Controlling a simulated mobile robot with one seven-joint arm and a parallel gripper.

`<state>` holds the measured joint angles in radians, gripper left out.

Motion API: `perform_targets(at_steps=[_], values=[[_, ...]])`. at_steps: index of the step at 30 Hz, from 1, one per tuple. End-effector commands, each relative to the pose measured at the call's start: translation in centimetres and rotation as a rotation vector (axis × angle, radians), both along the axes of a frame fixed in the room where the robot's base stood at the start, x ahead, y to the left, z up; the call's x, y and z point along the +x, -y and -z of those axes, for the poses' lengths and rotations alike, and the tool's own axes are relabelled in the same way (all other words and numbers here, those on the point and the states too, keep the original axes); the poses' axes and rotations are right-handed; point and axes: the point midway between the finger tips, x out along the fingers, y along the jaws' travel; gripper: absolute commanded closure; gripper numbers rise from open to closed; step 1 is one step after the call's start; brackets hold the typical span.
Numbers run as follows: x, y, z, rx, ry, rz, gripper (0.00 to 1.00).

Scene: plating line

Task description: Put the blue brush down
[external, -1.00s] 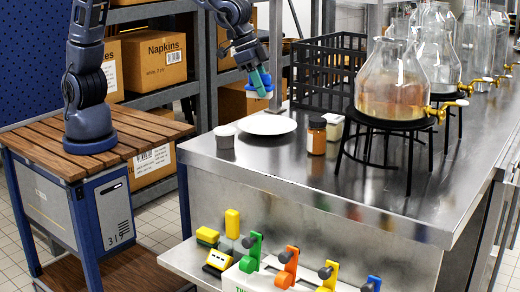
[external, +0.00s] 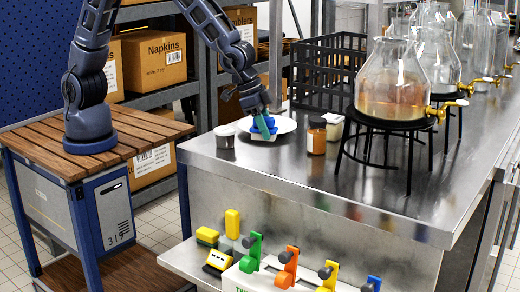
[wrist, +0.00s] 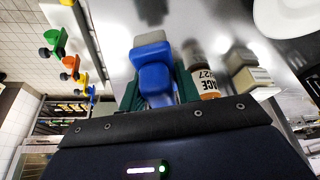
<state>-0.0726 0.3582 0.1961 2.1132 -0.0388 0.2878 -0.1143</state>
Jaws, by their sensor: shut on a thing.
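The blue brush (wrist: 153,72) is between the teal fingers of my gripper (wrist: 158,92) in the wrist view. Its blue handle points toward the camera, with a pale part beyond. In the external view my gripper (external: 263,125) is shut on the blue brush (external: 254,135), low over the steel counter (external: 262,180), in front of the white plate (external: 286,124). I cannot tell whether the brush touches the counter. The fingers hide part of it.
A black crate (external: 318,88) is behind. The counter's near side is clear.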

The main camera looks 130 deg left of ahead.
Motion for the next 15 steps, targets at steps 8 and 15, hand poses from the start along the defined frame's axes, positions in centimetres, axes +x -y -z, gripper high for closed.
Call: perform_targets(at_steps=[8, 15], values=[[0.0, 0.0, 1.8, 0.000, -0.001, 0.000, 0.91], [0.0, 0.0, 4.8, 0.000, -0.001, 0.000, 0.91]])
